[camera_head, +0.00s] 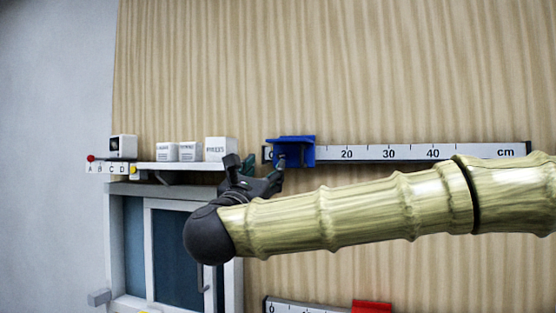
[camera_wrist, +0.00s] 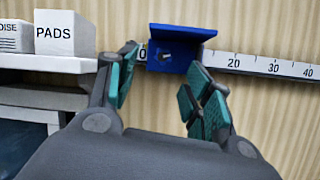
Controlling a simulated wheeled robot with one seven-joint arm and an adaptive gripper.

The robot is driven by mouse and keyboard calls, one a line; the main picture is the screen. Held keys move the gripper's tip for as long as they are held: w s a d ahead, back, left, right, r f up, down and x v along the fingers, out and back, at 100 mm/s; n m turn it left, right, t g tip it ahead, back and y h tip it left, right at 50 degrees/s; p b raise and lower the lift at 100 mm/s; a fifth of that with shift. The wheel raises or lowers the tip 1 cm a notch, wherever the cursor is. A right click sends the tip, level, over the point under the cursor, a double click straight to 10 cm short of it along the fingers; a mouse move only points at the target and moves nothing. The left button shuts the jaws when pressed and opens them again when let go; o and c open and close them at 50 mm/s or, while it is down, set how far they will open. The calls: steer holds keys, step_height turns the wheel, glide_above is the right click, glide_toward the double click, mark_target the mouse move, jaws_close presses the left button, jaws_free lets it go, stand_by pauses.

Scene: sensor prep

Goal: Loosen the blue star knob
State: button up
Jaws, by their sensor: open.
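A blue slider (camera_head: 294,150) sits near the left, zero end of the upper ruler rail (camera_head: 380,152) on the wood-grain wall. In the wrist view the blue slider (camera_wrist: 180,42) shows a flat top plate and a small dark part on its front face. I cannot make out a star-shaped knob; any knob is too small to tell or hidden. My gripper (camera_head: 255,172) is beside the slider, to its lower left in the head view. In the wrist view my gripper (camera_wrist: 163,66) is open and empty, its teal-padded fingers below and either side of the slider.
A white shelf (camera_head: 190,166) with several white boxes, one marked PADS (camera_wrist: 65,33), is left of the slider, close to my left finger. Below it is a glazed cabinet (camera_head: 175,250). A red slider (camera_head: 372,307) sits on a lower ruler (camera_head: 300,307).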

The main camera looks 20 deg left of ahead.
mark_target(278, 160)
steer(key=p+x, duration=0.1)
steer(key=x, duration=0.1)
steer(key=p+x, duration=0.1)
steer(key=x, duration=0.2)
steer(key=p+x, duration=0.1)
steer(key=x, duration=0.2)
steer(key=shift+d, duration=0.4)
steer(key=shift+w+f, duration=0.45)
steer(key=shift+w, duration=0.35)
steer(key=shift+s+a+r, duration=0.1)
steer(key=shift+s+r, duration=0.1)
steer(key=shift+s, duration=0.1)
steer(key=c, duration=1)
